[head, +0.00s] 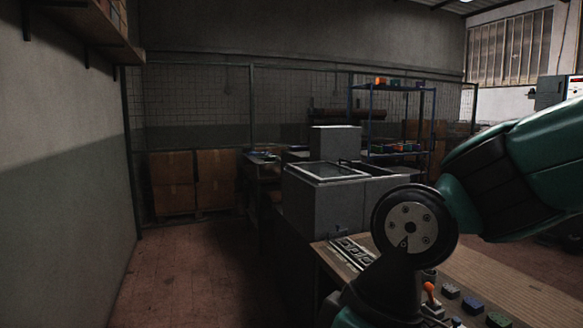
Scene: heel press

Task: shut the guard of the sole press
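The sole press looks to be the grey box-shaped machine (312,208) at the middle of the head view, beside the wooden bench. A taller grey block (335,143) rises behind it. A pale-edged framed panel (327,170) lies on its top, with a dark bar at its right end. This panel may be the guard; I cannot tell whether it is open or shut. My teal and black arm fills the right foreground and hides the machine's lower right. My gripper is not in view.
The wooden bench (490,277) carries a metal rack (350,252), an orange-knobbed lever (430,291) and several small coloured blocks (473,306). A blue shelf unit (433,125) and cardboard boxes (173,180) stand behind. The floor (190,275) at left is clear beside the wall.

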